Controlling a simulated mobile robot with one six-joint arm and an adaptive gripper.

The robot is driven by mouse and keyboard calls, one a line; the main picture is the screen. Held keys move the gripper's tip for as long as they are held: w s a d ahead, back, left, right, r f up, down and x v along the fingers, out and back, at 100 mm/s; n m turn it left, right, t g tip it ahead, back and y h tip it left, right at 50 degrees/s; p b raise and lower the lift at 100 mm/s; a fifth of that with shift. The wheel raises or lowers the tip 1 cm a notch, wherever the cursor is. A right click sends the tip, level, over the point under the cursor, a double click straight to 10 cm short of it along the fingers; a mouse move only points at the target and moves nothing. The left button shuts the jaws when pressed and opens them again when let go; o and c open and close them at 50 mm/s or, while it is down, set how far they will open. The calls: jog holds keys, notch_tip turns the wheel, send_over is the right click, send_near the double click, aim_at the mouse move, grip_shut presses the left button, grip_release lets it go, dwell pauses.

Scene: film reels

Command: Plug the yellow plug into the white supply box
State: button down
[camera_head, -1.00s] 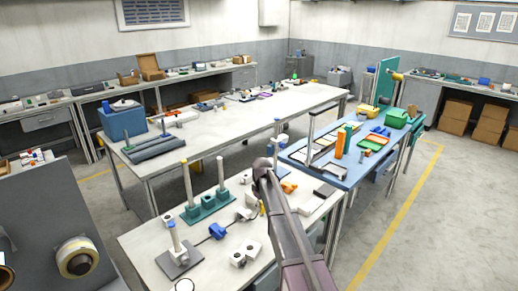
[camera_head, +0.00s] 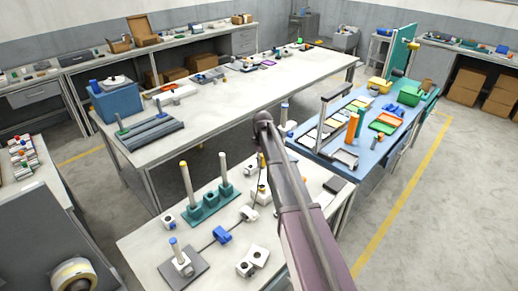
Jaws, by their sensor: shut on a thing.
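My gripper (camera_head: 261,152) is at the end of my arm above the near white table, mostly hidden by the arm. It is shut on the yellow plug (camera_head: 262,161), a small yellow piece just below it. A thin dark cable runs down from there toward a white piece (camera_head: 248,214) and a blue block (camera_head: 221,235). A white box-like piece (camera_head: 262,194) stands partly behind my arm, below the plug. Two white blocks with dark round openings (camera_head: 259,256) stand nearer the front. I cannot tell which white piece is the supply box.
A teal base with upright posts (camera_head: 209,208) stands left of the plug. A grey plate with a white post (camera_head: 181,264) is at the front left. The blue table (camera_head: 306,152) on the right holds trays and tools. A long white table (camera_head: 225,108) lies behind.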

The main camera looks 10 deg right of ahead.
jog(key=shift+w+d+r, duration=0.15)
jog(key=shift+w, duration=0.25)
notch_tip(320, 180, down, 10)
jog(key=b, duration=0.9)
jog(key=shift+r+b, duration=0.2)
jog(key=shift+b, duration=0.15)
jog(key=shift+f, duration=0.15)
dwell(0.4)
jog(key=shift+s+f+b, duration=0.1)
jog(key=shift+f+b, duration=1.65)
jog(key=shift+b, duration=0.15)
jog(key=shift+c, duration=1.5)
grip_release()
jog(key=shift+r, duration=0.1)
